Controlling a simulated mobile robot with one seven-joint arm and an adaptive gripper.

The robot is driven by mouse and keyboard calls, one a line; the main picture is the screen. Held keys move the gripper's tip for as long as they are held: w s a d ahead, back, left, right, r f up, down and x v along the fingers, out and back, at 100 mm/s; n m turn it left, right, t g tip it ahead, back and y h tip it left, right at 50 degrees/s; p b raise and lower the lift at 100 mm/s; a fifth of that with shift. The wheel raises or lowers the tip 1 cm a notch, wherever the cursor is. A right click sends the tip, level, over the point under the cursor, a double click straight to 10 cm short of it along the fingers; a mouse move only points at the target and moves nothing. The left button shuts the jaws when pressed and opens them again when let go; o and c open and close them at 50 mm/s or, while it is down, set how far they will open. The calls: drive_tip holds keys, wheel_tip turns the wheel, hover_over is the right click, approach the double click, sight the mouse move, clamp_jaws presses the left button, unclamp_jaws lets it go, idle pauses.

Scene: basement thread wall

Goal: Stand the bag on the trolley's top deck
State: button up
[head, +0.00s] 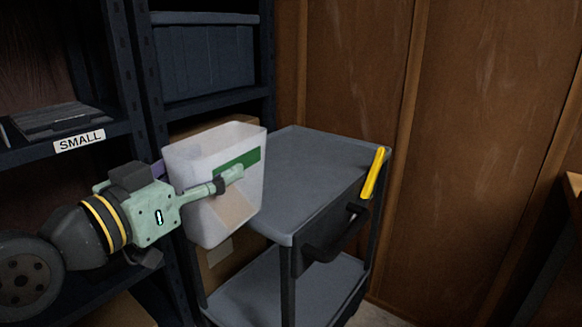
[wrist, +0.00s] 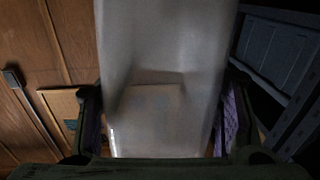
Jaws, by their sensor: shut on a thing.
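The bag (head: 208,222) is a pale, translucent, open-topped bag with a green band on its side. My gripper (head: 222,184) is shut on it, with one finger across the side that faces the head camera. The bag is roughly upright, in front of the trolley's left end. In the wrist view the bag (wrist: 165,60) fills the middle between both fingers. The trolley's top deck (head: 312,165) is grey, flat and mostly bare. The bag hides its left part, and I cannot tell whether the bag's base is over the deck.
A yellow object (head: 375,172) is at the deck's right edge. A dark drawer (head: 330,222) is under the deck, above a lower shelf (head: 325,285). Dark shelving (head: 140,90) with a SMALL label (head: 79,141) stands at left, close to my arm. A brown wooden wall (head: 490,130) is behind.

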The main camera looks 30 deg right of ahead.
drive_tip(key=w+a+f+n+t+y, duration=0.3)
drive_tip(key=w+a+t, duration=0.1)
drive_tip(key=w+a, duration=0.6)
drive_tip(key=w+a+f+n+t+y, duration=0.45)
drive_tip(key=w+a+f, duration=0.25)
drive_tip(key=w+f, duration=0.5)
wheel_tip(320, 180, down, 38)
drive_tip(key=d+n+t+y, duration=0.1)
drive_tip(key=d+n+y, duration=0.1)
drive_tip(key=n+y, duration=0.3)
drive_tip(key=s+y, duration=0.1)
drive_tip(key=y, duration=0.2)
drive_tip(key=shift+d+t, duration=0.35)
